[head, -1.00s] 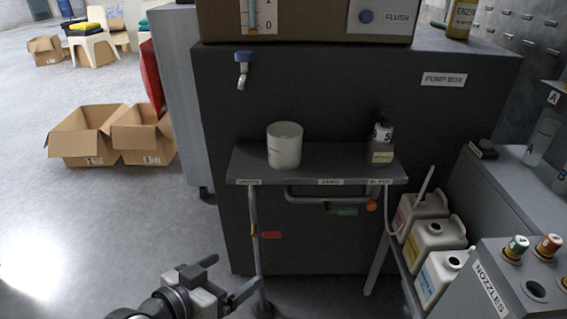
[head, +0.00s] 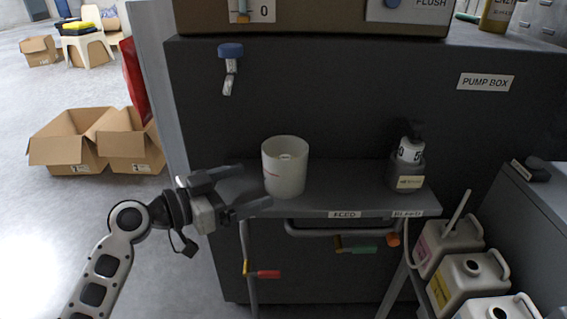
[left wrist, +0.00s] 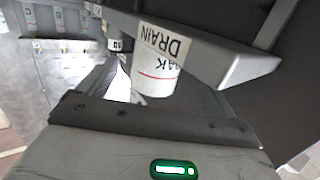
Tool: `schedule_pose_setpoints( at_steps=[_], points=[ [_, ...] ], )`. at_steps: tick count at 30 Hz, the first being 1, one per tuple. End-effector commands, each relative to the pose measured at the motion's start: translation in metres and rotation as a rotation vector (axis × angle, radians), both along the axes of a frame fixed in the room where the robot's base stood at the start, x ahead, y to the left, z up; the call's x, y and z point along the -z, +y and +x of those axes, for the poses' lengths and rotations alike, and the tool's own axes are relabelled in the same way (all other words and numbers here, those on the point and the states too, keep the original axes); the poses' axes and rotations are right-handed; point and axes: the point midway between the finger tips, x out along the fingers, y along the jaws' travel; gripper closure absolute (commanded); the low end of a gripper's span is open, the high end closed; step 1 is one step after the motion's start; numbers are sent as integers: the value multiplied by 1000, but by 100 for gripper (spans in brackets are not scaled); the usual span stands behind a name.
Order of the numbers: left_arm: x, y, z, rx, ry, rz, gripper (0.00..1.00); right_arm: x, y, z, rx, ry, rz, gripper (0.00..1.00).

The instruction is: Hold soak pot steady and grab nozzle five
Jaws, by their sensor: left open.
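The soak pot (head: 284,170) is a white, open-topped cup with a red line. It stands upright on the left part of the grey shelf (head: 335,190). It also shows in the left wrist view (left wrist: 153,84), beside an upside-down label ending in "DRAIN". My left gripper (head: 255,187) is open and empty, just left of the pot, its fingers pointing at it; I cannot tell whether they touch it. Nozzle five (head: 410,150), with a dark top and white "5" band, stands upright in a grey block (head: 408,177) at the shelf's right. My right gripper is not in view.
A blue-topped tap (head: 230,60) hangs on the pump box (head: 350,90) above and left of the pot. A pipe with coloured handles (head: 355,243) runs beneath the shelf. White jugs (head: 465,280) stand at lower right. The shelf between pot and block is clear.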

Motion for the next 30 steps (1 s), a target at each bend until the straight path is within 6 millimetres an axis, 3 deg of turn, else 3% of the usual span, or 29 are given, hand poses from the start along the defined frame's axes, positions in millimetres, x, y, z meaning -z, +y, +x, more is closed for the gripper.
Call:
schedule_pose_setpoints(
  at_steps=[8, 12, 15, 30],
  points=[
    [2, -36, 23, 2, 0, -2, 9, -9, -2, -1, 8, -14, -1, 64],
    [8, -51, 34, 2, -2, 0, 9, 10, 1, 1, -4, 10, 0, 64],
    [8, -58, 39, 1, -1, 0, 9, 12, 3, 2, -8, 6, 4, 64],
    [8, -67, 45, 1, 0, 0, 12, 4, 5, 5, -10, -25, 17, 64]
  ],
)
